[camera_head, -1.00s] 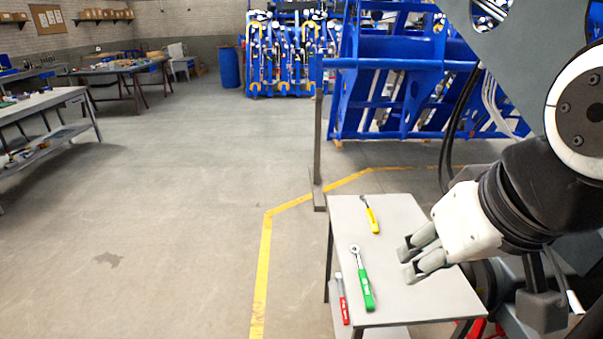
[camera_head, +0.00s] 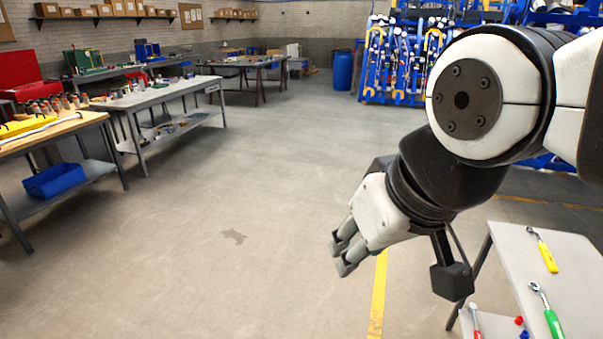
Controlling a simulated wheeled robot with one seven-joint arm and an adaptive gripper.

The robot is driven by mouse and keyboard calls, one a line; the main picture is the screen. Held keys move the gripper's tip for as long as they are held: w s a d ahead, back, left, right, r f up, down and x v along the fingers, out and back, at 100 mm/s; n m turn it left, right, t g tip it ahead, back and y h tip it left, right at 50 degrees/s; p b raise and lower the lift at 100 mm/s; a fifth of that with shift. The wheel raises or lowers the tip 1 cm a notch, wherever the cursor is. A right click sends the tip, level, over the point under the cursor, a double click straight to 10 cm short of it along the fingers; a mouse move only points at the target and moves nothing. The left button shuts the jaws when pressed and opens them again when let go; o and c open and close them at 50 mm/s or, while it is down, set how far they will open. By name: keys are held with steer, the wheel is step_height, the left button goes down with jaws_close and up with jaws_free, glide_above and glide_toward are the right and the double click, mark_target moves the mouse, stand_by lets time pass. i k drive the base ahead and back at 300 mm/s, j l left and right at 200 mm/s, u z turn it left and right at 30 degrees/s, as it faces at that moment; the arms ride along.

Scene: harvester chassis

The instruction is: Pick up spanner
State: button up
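No tool in view can be surely told as the spanner. A long silver tool, perhaps a spanner (camera_head: 32,131), lies by a yellow tray on the wooden-topped bench at the far left. A yellow-handled ratchet-like tool (camera_head: 545,252) and a green-handled one (camera_head: 550,317) lie on the small grey table at the lower right. A red-handled tool (camera_head: 475,322) is on its lower shelf. My gripper (camera_head: 342,256) hangs over bare floor left of that table. Its fingers look parted, with nothing seen between them.
The small grey table (camera_head: 530,265) is cut off at the right edge. The wooden-topped bench (camera_head: 60,133) has a blue bin (camera_head: 55,180) below it. A grey bench (camera_head: 160,98) stands behind. Open floor (camera_head: 190,270) lies between the benches and my arm.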

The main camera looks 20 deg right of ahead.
mark_target(553, 269)
steer(key=i+j+u, duration=0.35)
steer(key=i+u, duration=0.15)
steer(key=i, duration=0.2)
steer(key=i+z, duration=0.3)
steer(key=i+j+z, duration=0.1)
steer(key=i+z, duration=0.25)
steer(key=i+l+z, duration=0.1)
steer(key=z, duration=0.35)
steer(key=i+z, duration=0.55)
steer(key=z, duration=0.35)
steer(key=i+j+z, duration=0.2)
steer(key=z, duration=0.25)
steer(key=i+z, duration=0.2)
steer(key=z, duration=0.3)
steer(key=i+z, duration=0.2)
steer(key=z, duration=0.3)
steer(key=i+j+z, duration=0.2)
steer(key=z, duration=0.3)
steer(key=i+j+z, duration=0.15)
steer(key=z, duration=0.35)
steer(key=i+j+z, duration=0.25)
steer(key=k, duration=0.1)
